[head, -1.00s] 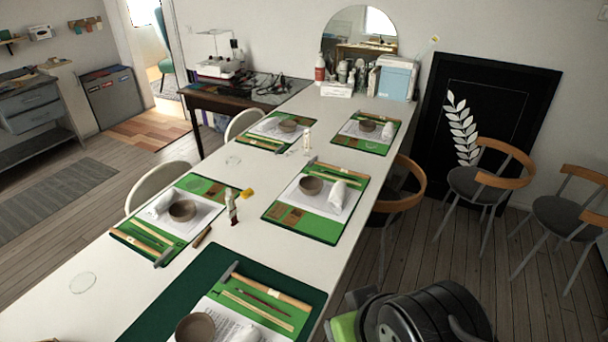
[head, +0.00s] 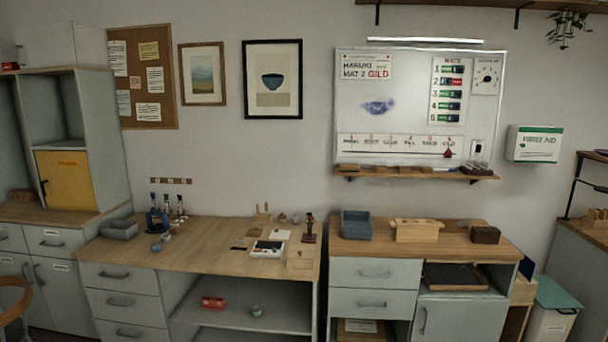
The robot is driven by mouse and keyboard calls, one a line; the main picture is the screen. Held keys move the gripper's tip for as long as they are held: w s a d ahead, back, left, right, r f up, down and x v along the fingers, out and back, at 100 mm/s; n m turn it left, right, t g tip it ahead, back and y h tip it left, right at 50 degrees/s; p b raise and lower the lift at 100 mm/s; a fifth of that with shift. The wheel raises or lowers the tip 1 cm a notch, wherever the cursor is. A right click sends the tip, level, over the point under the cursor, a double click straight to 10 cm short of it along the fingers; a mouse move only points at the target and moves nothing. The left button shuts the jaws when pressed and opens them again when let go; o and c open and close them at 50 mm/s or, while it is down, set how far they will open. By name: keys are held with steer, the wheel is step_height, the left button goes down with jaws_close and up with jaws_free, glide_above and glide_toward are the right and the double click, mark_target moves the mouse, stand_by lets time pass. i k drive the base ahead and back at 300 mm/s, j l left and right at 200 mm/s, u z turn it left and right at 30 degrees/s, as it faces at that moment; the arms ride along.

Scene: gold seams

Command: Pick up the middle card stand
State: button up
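I cannot clearly pick out a middle card stand at this size. Several small wooden blocks (head: 404,168) sit in a row on the narrow shelf (head: 440,176) under the whiteboard; they may be card stands, but I cannot be sure. On the desk (head: 200,240) lie small cards, one pale card (head: 280,235) among them, and a small wooden holder (head: 262,213) stands near the wall. My gripper is not in view.
A whiteboard (head: 410,115) hangs above the shelf. The right counter (head: 380,248) holds a grey bin (head: 357,225), a wooden box (head: 415,231) and a dark brown block (head: 485,235). The left desk holds bottles (head: 166,205) and a grey tray (head: 120,230). A chair (head: 14,300) edges in at lower left.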

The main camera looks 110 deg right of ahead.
mark_target(402, 169)
steer(key=z, duration=4.5)
